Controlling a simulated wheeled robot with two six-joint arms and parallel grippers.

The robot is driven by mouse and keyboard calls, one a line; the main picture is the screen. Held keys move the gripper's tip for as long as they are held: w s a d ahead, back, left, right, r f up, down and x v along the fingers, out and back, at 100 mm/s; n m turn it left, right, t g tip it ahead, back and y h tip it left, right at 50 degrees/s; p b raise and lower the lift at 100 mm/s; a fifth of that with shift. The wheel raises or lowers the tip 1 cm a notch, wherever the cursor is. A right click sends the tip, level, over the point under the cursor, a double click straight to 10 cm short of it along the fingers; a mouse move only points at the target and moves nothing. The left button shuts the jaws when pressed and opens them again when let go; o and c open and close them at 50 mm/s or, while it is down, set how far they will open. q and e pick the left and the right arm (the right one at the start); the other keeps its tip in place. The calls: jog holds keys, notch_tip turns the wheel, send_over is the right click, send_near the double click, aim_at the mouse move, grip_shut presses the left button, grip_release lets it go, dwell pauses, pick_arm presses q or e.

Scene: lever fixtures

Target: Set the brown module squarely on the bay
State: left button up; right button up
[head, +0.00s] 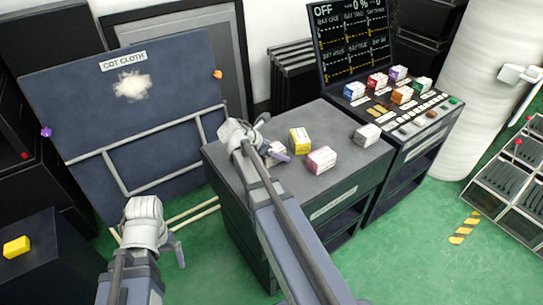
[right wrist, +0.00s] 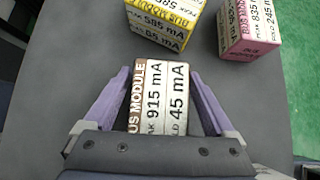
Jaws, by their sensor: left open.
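The brown module (right wrist: 160,98) is a white block with a brown strip lettered BUS MODULE, resting on the dark cabinet top (head: 330,185). In the right wrist view my right gripper (right wrist: 160,78) has its purple fingers on either side of it, with narrow gaps showing. In the head view the module (head: 277,148) is partly hidden by this gripper. My left gripper (head: 177,246) is open and empty, low at the left, away from the cabinet. The console (head: 410,125) at right holds several coloured modules and lettered plates; I cannot tell which spot is the bay.
A yellow module (head: 300,141), a pink-red module (head: 321,160) and a white-grey module (head: 367,135) stand on the cabinet top near the brown one. A dark screen (head: 352,45) rises behind the console. A COT CLOTH board (head: 130,110) stands at left.

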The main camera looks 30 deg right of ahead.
aim_at(277, 146)
jog(key=c, duration=1.3)
notch_tip(277, 146, up, 10)
jog(key=p, duration=1)
jog(key=shift+r, duration=0.1)
